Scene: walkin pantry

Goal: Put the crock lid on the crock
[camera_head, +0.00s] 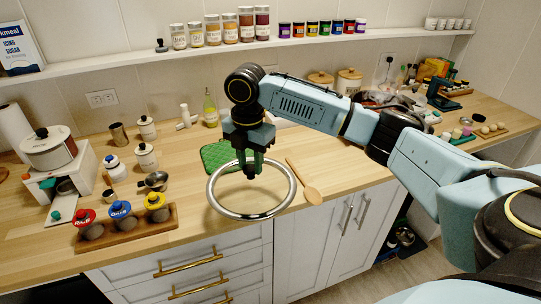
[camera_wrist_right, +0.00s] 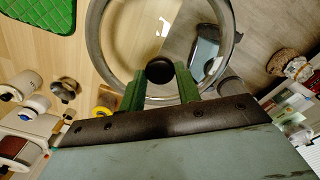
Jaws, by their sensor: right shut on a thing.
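My right gripper (camera_head: 251,174) is shut on the black knob (camera_wrist_right: 160,70) of a large clear lid (camera_head: 250,215) with a silver rim. The lid is held roughly level above the front edge of the wooden counter; the wrist view shows its rim (camera_wrist_right: 92,45) around the knob and the floor through its glass. A wide, dark, shiny-rimmed vessel (camera_head: 385,98) stands at the back right, partly behind my right arm; I cannot tell for certain that it is the crock. The lid is well apart from it. My left gripper is out of view.
A green quilted mat (camera_head: 215,155) and a wooden spoon (camera_head: 309,190) lie near the lid. A wooden rack (camera_head: 130,232) with coloured-top jars stands at the front left. A white pot (camera_head: 48,148) sits on a stand at far left. A jar shelf (camera_head: 120,62) runs along the wall.

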